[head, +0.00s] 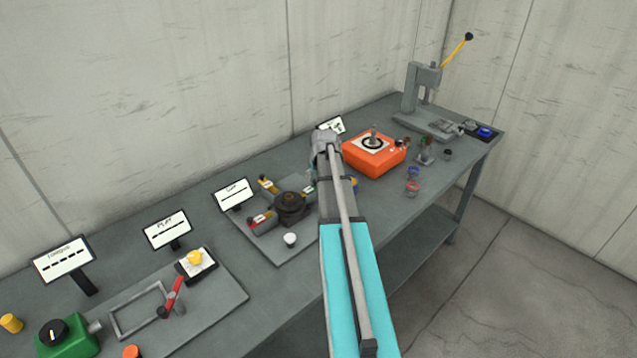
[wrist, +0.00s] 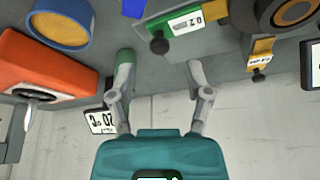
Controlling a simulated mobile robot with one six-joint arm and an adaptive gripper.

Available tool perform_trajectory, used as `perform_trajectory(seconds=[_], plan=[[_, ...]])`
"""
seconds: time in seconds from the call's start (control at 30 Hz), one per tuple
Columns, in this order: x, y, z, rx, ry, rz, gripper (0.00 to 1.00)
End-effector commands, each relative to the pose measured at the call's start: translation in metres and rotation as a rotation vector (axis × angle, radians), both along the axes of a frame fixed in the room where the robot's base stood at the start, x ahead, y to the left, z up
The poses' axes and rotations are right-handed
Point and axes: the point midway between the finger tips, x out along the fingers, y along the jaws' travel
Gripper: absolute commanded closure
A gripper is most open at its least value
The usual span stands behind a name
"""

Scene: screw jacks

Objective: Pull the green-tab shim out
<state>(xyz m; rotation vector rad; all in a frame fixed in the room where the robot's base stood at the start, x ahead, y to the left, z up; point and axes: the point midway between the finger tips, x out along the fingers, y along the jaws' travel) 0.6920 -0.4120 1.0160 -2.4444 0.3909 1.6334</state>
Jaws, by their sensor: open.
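In the wrist view, the green-tab shim (wrist: 215,11) shows at the top centre, with a white label that seems to read 0.2 and a dark knob at its near end. My gripper (wrist: 160,67) is open, its two fingers spread below the knob in the picture. Nothing shows between the fingers, and they look apart from the shim. A green patch shows at the left fingertip; I cannot tell what it is. The dark round jack (head: 290,203) stands left of my arm.
A yellow tab (wrist: 262,52) and a blue tab (wrist: 133,8) flank the green one. An orange box (wrist: 40,70) and a blue cylinder with a gold top (wrist: 62,28) are at left. A small sign (head: 233,194) stands behind the jack; a white knob (head: 290,239) sits in front.

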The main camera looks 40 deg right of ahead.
Motion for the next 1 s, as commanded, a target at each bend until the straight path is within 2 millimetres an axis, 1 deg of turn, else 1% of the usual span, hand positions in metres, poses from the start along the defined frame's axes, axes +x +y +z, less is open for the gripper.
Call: perform_trajectory(seconds=[0.03, 0.33, 0.53, 0.87, 0.9, 0.97, 1.0], plan=[[0.002, -0.001, -0.008, 0.0, 0.0, 0.0, 0.36], [0.01, -0.003, -0.026, 0.0, 0.0, 0.001, 0.36], [0.012, -0.003, -0.031, 0.0, 0.0, 0.001, 0.36], [0.013, -0.003, -0.031, 0.001, 0.0, 0.001, 0.36], [0.013, -0.003, -0.031, 0.0, 0.0, 0.002, 0.37], [0.013, -0.003, -0.031, 0.0, 0.0, 0.002, 0.49], [0.013, -0.003, -0.031, 0.0, 0.0, 0.002, 0.56]])
